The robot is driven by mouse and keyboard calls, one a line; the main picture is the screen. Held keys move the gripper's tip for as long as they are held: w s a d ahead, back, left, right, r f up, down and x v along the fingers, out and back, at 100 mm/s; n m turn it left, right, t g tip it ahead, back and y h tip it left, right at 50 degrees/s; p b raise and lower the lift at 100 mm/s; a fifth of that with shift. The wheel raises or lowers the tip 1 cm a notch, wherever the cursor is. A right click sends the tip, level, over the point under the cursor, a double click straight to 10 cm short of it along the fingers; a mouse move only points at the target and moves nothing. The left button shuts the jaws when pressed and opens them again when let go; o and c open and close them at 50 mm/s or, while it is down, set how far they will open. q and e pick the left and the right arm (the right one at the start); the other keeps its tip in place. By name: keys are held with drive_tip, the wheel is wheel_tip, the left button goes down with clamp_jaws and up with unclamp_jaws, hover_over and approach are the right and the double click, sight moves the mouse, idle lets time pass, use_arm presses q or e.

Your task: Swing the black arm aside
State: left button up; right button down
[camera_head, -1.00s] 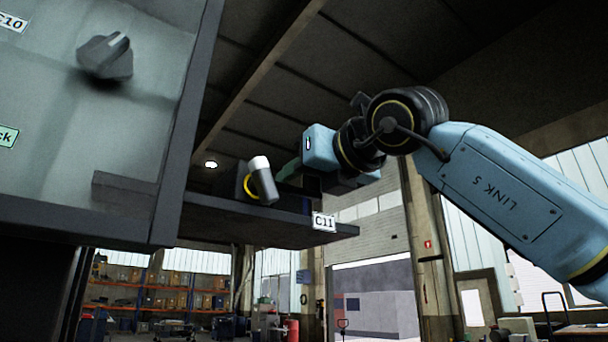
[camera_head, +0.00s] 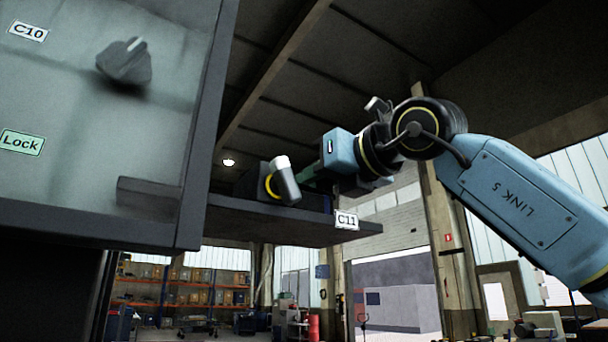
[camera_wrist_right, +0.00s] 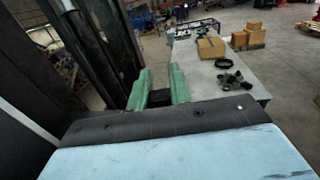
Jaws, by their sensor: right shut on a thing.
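The black arm (camera_head: 270,222) is a dark flat beam labelled C11 (camera_head: 346,220), jutting right from beside the grey panel in the head view. A grey lever with a white end and a yellow ring (camera_head: 284,182) sits on top of it. My right gripper (camera_head: 312,178) is behind the lever, above the beam; its fingertips are mostly hidden there. In the right wrist view its green fingers (camera_wrist_right: 158,92) are shut on a dark part between them. I cannot tell exactly which part of the arm this is. My left gripper is not in view.
A grey panel (camera_head: 60,100) with a dark knob (camera_head: 125,62), a C10 label and a green Lock label fills the left. In the right wrist view a grey table (camera_wrist_right: 205,70) holds a cardboard box and small dark parts. Shelves stand far behind.

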drive_tip(key=shift+r, duration=0.1)
drive_tip(key=c, duration=1.3)
unclamp_jaws()
drive_tip(key=shift+s, duration=0.1)
drive_tip(key=shift+s+d, duration=0.2)
drive_tip(key=b+v, duration=0.4)
drive_tip(key=v, duration=0.9)
drive_tip(key=shift+w, duration=0.1)
